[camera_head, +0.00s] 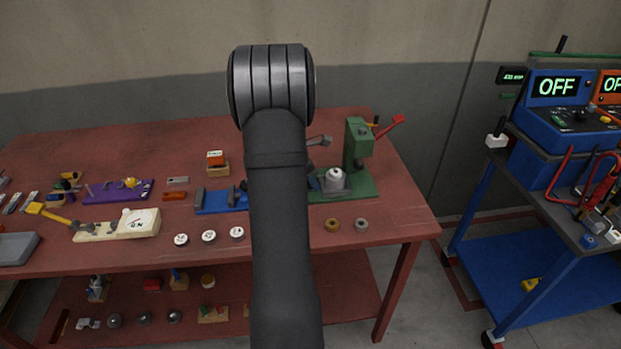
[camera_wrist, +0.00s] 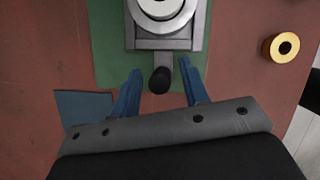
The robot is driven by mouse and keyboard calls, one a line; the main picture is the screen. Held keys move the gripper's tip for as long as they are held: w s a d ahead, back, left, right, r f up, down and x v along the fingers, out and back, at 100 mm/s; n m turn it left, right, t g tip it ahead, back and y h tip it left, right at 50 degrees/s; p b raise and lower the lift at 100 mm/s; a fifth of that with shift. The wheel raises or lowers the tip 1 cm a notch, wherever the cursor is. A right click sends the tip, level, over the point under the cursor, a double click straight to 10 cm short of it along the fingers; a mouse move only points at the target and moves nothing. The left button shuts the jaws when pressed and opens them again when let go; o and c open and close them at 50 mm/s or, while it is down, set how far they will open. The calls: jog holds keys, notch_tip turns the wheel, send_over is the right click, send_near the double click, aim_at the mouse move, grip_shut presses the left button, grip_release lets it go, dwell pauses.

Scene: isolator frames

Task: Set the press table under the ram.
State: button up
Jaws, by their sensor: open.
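The green press (camera_head: 358,140) stands at the right end of the red bench, with a red lever (camera_head: 392,125) at its top right. Its grey press table (camera_head: 345,192) sits on the green base and bears a pale round piece (camera_head: 334,176). In the wrist view, the press table (camera_wrist: 195,35) shows the round piece (camera_wrist: 160,8) and a black knob (camera_wrist: 160,80) on its near side. My gripper (camera_wrist: 160,72) is open, its blue fingers on either side of the knob with gaps visible. My arm hides the gripper in the head view. The ram is hard to make out.
A brass ring (camera_wrist: 281,47) lies right of the green base. A blue fixture (camera_head: 215,200) stands left of my arm, and several white-topped round pieces (camera_head: 209,236) lie along the front. A blue cart (camera_head: 530,250) stands apart on the right.

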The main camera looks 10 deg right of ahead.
aim_at(326, 183)
grip_shut()
jog(key=shift+d, duration=1.85)
grip_release()
jog(key=shift+r, duration=0.1)
jog(key=v, duration=1.7)
jog(key=shift+r, duration=0.15)
